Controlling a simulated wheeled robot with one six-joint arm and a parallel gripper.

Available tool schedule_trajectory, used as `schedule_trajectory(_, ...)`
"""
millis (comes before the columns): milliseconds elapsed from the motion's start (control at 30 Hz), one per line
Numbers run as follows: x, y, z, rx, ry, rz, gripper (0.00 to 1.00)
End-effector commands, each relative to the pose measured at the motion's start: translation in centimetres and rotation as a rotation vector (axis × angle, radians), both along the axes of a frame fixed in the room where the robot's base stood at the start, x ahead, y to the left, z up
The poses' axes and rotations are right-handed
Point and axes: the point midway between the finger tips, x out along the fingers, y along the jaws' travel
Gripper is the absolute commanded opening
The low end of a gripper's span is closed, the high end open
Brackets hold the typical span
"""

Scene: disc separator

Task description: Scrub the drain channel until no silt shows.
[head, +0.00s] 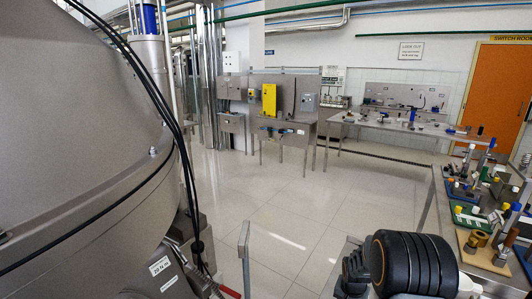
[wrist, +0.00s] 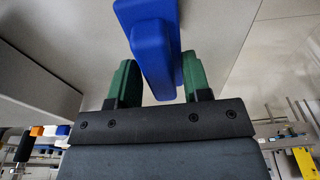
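The tool has a broad head at the top of the picture and a narrower part between the fingers. Whether it has bristles is not visible. In the head view a thin dark strip (head: 385,156) runs along the floor below the far benches; it may be the drain channel. I cannot tell whether silt lies in it. My gripper's fingers are not clearly visible in the head view.
A large grey separator housing (head: 75,150) fills the left, with hanging black cables. A bench with a wooden board (head: 480,252) and several tools stands at the right. A steel cabinet with a yellow box (head: 268,100) is at the back. The pale tiled floor (head: 300,215) between is clear.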

Motion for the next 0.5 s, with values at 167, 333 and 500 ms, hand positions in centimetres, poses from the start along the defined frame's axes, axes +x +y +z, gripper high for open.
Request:
schedule_trajectory(167,-0.02,0.01,-0.01,0.001,0.001,0.000,0.13)
schedule_trajectory(333,-0.02,0.02,-0.02,0.001,0.001,0.000,0.00)
schedule_trajectory(500,-0.02,0.01,0.05,0.001,0.001,0.000,0.00)
